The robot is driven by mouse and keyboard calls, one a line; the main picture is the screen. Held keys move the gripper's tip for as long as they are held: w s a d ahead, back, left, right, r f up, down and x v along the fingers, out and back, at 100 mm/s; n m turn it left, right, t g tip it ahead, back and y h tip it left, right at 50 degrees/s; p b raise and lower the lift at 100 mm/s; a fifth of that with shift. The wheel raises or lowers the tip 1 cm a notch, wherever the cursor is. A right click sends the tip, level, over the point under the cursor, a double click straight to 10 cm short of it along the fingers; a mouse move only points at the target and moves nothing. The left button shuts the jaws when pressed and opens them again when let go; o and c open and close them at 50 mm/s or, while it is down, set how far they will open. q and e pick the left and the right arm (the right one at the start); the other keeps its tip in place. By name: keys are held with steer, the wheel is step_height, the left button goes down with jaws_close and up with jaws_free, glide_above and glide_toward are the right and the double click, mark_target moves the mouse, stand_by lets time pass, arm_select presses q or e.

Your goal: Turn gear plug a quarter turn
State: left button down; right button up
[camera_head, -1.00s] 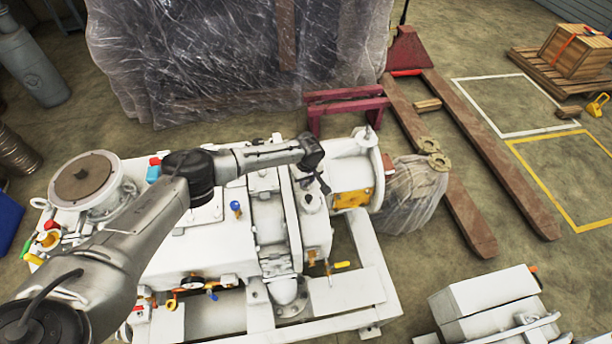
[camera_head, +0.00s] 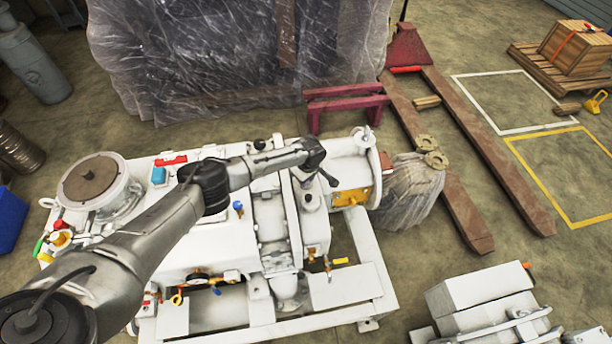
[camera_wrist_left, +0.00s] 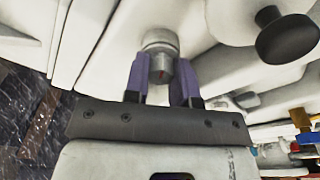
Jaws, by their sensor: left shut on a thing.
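The gear plug (camera_wrist_left: 159,62) is a grey-white cylinder with a stepped end, in the upper middle of the left wrist view. My left gripper (camera_wrist_left: 164,84) has its two purple fingers on either side of the plug's narrower end and is shut on it. In the head view my left gripper (camera_head: 328,179) reaches down at the right part of the white vacuum pump machine (camera_head: 225,255). The gear plug cannot be made out there. My right gripper is in neither view.
A black round knob (camera_wrist_left: 287,38) is right of the plug in the wrist view. A plastic-wrapped load (camera_head: 220,60) stands behind the machine, and a pallet jack (camera_head: 470,150) at right. Another white unit (camera_head: 485,300) sits at front right.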

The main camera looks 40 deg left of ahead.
arm_select(q)
steer(key=shift+n+p, duration=0.6)
steer(key=shift+n, duration=0.4)
steer(key=shift+f+n+p, duration=0.1)
steer(key=shift+n+p, duration=0.2)
steer(key=shift+n, duration=0.4)
steer(key=c, duration=0.9)
jaws_free()
steer(key=shift+s, duration=0.1)
steer(key=shift+o, duration=0.2)
